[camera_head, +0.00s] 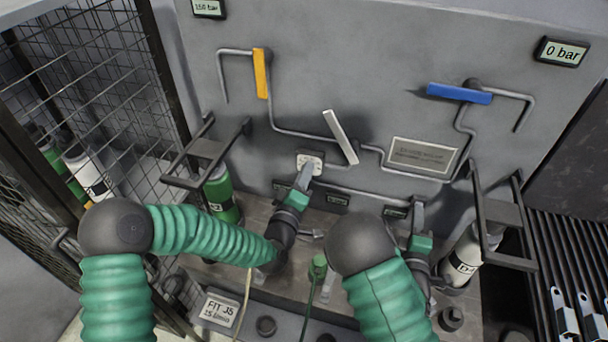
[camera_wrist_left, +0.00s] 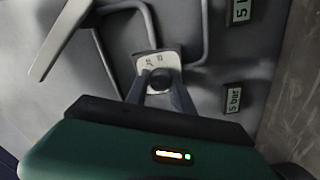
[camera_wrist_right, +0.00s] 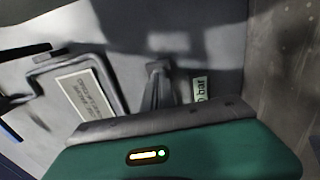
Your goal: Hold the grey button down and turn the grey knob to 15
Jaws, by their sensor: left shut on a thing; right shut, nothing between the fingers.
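The grey knob (camera_wrist_left: 160,80) is a dark round cap on a pale plate (camera_wrist_left: 158,62) with small marks, which I cannot read. My left gripper (camera_wrist_left: 160,92) is shut on the knob, one finger on each side. In the head view the left gripper (camera_head: 304,176) covers the knob, and the pale plate (camera_head: 318,158) shows behind it. My right gripper (camera_wrist_right: 157,72) is shut and empty, its tips close to the grey panel. It also shows in the head view (camera_head: 418,210). I cannot make out the grey button; the right fingertips may hide it.
The panel (camera_head: 300,80) carries pipes, a yellow lever (camera_head: 261,73), a blue lever (camera_head: 460,93), a pale lever (camera_head: 341,137) and a plaque (camera_head: 424,155). Bottles in brackets, green (camera_head: 220,192) and white (camera_head: 463,262), flank my grippers. A wire cage (camera_head: 90,90) stands left.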

